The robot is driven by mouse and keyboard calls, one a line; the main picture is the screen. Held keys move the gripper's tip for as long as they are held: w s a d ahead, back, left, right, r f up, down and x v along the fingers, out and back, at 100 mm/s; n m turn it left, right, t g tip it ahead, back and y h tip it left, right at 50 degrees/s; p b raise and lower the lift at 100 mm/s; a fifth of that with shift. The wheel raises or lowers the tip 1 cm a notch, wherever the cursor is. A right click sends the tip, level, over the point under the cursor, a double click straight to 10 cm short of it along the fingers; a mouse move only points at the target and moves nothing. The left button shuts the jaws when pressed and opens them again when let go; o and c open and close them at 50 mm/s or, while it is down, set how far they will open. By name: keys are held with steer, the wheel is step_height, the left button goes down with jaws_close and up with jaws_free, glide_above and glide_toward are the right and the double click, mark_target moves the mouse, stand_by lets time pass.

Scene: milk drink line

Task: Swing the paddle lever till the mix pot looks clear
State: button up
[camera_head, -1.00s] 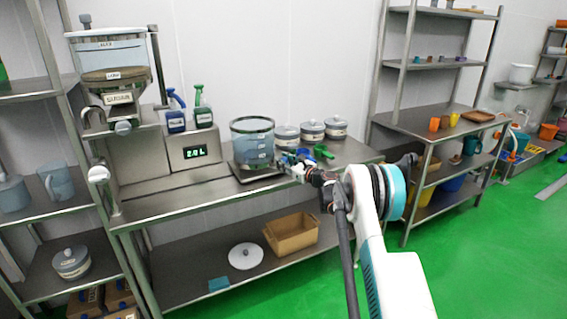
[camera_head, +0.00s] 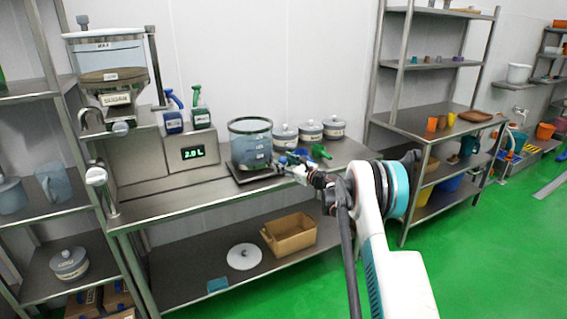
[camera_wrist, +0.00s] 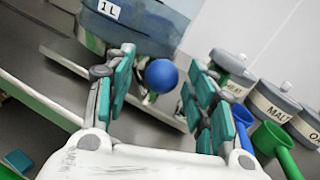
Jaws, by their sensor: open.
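The mix pot (camera_head: 250,148) is a see-through, blue-grey vessel on a dark plate on the steel bench; its contents look greyish. Its lower part, with a "1 L" mark, shows in the wrist view (camera_wrist: 125,22). The paddle lever's blue ball knob (camera_wrist: 161,76) sits between the green-padded fingers of my gripper (camera_wrist: 161,66), with a gap visible on each side. The rest of the lever is mostly hidden behind the knob. In the head view, my open gripper (camera_head: 290,164) is at the pot's right side, and the knob is hard to make out there.
Several lidded grey pots (camera_head: 309,130) stand behind right of the mix pot. A green scoop (camera_head: 321,152) lies close right of my gripper. The bench front is clear.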

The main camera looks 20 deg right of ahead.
steer(key=v, duration=1)
steer(key=shift+s, duration=0.25)
steer(key=shift+d, duration=0.1)
